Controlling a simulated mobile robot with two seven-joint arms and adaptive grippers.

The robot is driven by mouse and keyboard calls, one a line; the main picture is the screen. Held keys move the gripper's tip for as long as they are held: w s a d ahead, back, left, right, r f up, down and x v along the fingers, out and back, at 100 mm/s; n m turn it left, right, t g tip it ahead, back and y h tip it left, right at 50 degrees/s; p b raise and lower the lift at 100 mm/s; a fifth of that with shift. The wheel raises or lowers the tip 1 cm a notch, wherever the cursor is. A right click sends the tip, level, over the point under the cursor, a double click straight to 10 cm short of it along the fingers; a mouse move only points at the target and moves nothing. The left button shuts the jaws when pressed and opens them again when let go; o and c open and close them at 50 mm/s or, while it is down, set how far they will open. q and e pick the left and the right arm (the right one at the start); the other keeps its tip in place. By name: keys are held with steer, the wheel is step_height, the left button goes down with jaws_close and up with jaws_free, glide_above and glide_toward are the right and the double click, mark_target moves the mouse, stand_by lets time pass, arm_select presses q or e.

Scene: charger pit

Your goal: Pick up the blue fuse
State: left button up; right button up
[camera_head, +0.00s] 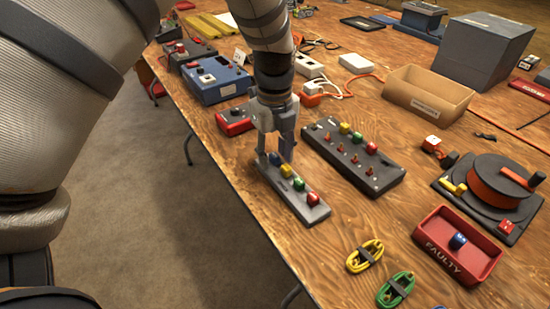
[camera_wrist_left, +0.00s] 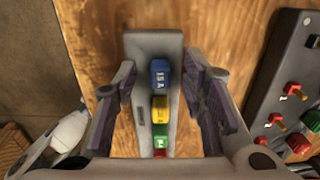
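A blue fuse (camera_head: 275,158) marked 15 A sits at the far end of a grey fuse strip (camera_head: 317,214), in a row with a yellow fuse (camera_head: 287,170), a green fuse (camera_head: 298,184) and a red fuse (camera_head: 313,198). It also shows in the left wrist view (camera_wrist_left: 160,79). My left gripper (camera_head: 276,150) points down over that end of the strip. In the wrist view its fingers (camera_wrist_left: 165,88) are apart, one on each side of the strip, with nothing held. A second blue fuse (camera_head: 457,241) lies in the red FAULTY bin (camera_head: 466,263). My right gripper is out of view.
A dark panel (camera_head: 340,165) with yellow, green and red fuses and red switches lies close to the right. A red-and-black device (camera_head: 234,122) and a blue box (camera_head: 215,82) stand behind. Yellow (camera_head: 365,255) and green (camera_head: 396,290) cable coils lie in front. The table's edge is left of the strip.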

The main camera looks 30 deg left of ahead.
arm_select(q)
jaws_close()
steer(key=shift+r, duration=0.1)
